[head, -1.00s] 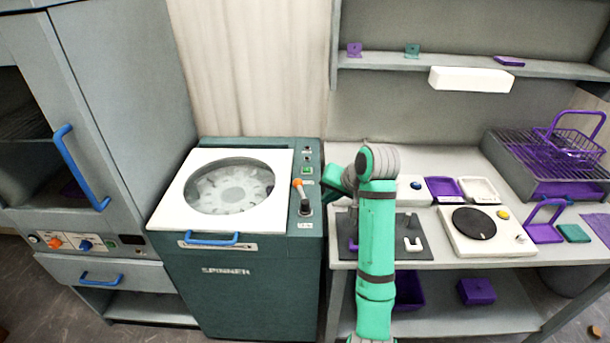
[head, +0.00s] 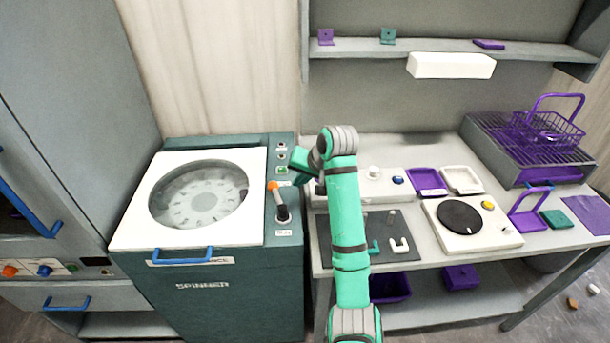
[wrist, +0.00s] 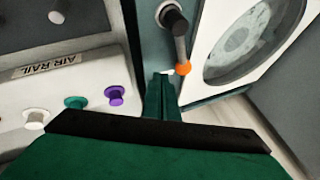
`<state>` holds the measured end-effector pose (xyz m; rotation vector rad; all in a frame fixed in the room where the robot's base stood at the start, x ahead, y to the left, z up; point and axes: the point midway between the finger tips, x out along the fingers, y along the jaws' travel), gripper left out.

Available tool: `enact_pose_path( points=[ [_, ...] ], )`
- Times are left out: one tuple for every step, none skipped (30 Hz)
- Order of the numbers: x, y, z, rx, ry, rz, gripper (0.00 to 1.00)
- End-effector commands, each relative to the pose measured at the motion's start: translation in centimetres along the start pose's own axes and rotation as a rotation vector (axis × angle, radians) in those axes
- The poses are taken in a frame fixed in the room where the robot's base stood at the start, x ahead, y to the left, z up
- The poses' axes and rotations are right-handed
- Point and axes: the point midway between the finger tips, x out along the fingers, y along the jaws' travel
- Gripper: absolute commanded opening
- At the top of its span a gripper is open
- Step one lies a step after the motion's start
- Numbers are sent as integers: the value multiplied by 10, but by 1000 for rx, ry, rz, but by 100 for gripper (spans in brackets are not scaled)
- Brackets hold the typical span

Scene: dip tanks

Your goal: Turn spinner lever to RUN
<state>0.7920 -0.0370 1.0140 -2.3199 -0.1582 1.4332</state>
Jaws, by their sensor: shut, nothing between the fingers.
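The spinner (head: 215,290) is a dark green machine with a white top and a round window, left of centre in the head view. Its lever (head: 278,200) is a grey handle with an orange tip on a black pivot, on the right-hand panel. The orange tip points up and slightly left, away from a small label below the pivot that I cannot read clearly. In the wrist view the lever (wrist: 179,48) is just beyond my gripper (wrist: 163,76), whose fingers are shut and empty. The fingertips are close to the orange tip; I cannot tell whether they touch.
A bench (head: 318,255) stands right of the spinner, with a row of knobs (wrist: 75,102) near my gripper. A blue handle (head: 182,257) is on the spinner's front. A shelf (head: 450,55) hangs above the bench. A grey cabinet (head: 70,90) stands left.

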Motion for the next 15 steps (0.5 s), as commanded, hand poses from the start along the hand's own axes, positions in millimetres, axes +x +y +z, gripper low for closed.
enact_pose_path(
  points=[
    [10, 2, 1, 2, -3, 2, 0],
    [16, 2, 0, 3, -2, 2, 0],
    [23, 3, 0, 4, -2, 2, 0],
    [28, 4, 0, 4, -2, 2, 0],
    [33, 4, 0, 4, -2, 2, 0],
    [40, 4, 0, 4, -1, 2, 0],
    [42, -1, 0, 1, 0, 2, 0],
    [44, -6, 0, 2, 0, 2, 0],
    [47, -10, 0, 2, 1, 2, 0],
    [49, -13, 0, 2, 1, 2, 0],
    [51, -15, 1, 2, 2, 2, 0],
    [53, -18, 1, 3, 2, 2, 0],
    [55, -20, 1, 4, 3, 2, 0],
    [56, -22, 1, 4, 3, 3, 0],
    [57, -24, 1, 5, 3, 3, 0]
  ],
)
